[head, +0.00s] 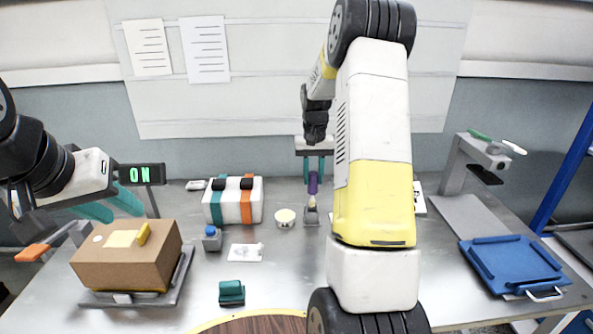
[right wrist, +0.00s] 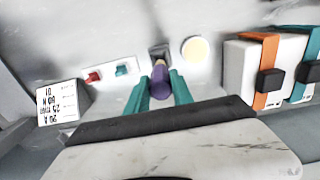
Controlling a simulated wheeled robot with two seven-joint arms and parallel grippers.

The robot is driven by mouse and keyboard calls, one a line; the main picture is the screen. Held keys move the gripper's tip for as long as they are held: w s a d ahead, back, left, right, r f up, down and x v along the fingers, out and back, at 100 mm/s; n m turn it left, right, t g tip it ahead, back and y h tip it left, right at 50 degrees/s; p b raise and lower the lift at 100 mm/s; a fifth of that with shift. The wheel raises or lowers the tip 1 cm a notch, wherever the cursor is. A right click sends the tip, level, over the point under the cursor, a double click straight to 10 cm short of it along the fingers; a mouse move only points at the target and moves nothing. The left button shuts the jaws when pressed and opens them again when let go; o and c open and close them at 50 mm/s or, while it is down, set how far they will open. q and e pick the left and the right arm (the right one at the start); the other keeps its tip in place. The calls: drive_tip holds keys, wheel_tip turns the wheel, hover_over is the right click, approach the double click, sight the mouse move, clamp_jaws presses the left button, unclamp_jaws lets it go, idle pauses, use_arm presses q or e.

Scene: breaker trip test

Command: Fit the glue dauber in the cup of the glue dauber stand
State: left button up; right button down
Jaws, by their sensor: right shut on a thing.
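The glue dauber, with a purple handle (head: 313,184) and a pale lower end, is upright between the teal fingers of my right gripper (head: 314,172), which is shut on it. In the right wrist view the purple handle (right wrist: 160,80) sits between the fingertips of the right gripper (right wrist: 160,88). The small grey dauber stand (head: 311,217) is directly below the dauber; it shows partly behind it in the right wrist view (right wrist: 158,50). I cannot tell whether the pale end is inside the cup or just above it. My left gripper (head: 120,209) is open and empty at the left, above the cardboard box.
A round cream-topped pot (head: 285,217) stands just left of the stand. A blue tray (head: 512,265) lies at right.

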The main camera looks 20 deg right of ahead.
sight(313, 193)
drive_tip(key=shift+f, duration=3.05)
drive_tip(key=c, duration=1)
unclamp_jaws()
drive_tip(key=shift+c, duration=0.2)
wheel_tip(313, 193, up, 8)
drive_tip(key=shift+f, duration=0.25)
drive_tip(key=shift+r, duration=0.15)
